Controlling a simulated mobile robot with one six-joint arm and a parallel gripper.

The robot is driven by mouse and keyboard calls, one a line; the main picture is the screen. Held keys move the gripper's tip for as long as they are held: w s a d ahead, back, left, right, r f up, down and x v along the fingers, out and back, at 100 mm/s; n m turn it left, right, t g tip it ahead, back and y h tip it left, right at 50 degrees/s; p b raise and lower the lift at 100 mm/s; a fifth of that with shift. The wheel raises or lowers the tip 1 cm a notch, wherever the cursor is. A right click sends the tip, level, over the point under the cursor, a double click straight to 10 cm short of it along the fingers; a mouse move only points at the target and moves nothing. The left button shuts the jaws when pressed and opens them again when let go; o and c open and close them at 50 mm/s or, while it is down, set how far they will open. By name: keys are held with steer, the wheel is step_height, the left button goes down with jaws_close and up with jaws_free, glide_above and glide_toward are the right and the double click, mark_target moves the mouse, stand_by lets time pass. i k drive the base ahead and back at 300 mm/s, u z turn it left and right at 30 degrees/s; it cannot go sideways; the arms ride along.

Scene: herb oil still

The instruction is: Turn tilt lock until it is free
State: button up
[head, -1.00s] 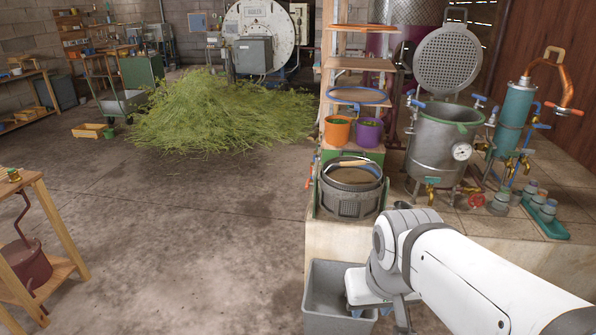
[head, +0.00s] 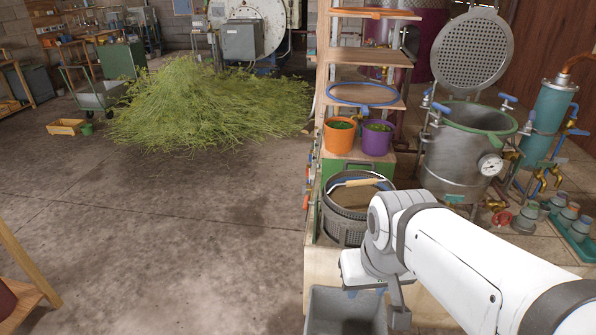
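No part that I can name for sure as the tilt lock shows in the head view. The grey still pot (head: 458,160) stands on the tiled bench at the right, with its perforated round lid (head: 472,50) raised. Blue-handled clamps sit around its green rim, and a white dial gauge (head: 490,165) is on its front. A red handwheel (head: 502,218) is low beside the pot. My gripper (head: 378,290) points down over the bench's front left corner, left of and nearer than the pot. It appears apart from the pot; its fingertips are mostly hidden and their opening is unclear.
A perforated basket (head: 345,228) stands close behind my gripper, and a grey bin (head: 345,312) is below it. Orange (head: 339,138) and purple (head: 376,140) buckets stand by the wooden shelf. A herb heap (head: 200,110) lies behind clear floor at the left.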

mark_target(307, 202)
steer(key=u, duration=0.5)
steer(key=k, duration=0.5)
steer(key=u, duration=0.75)
steer(key=k, duration=0.9)
steer(key=u, duration=0.75)
steer(key=i, duration=1.1)
steer(key=z, duration=0.3)
steer(key=i, duration=1.7)
steer(key=z, duration=1.25)
steer(key=i, duration=1.45)
steer(key=z, duration=0.95)
steer(key=k, duration=0.6)
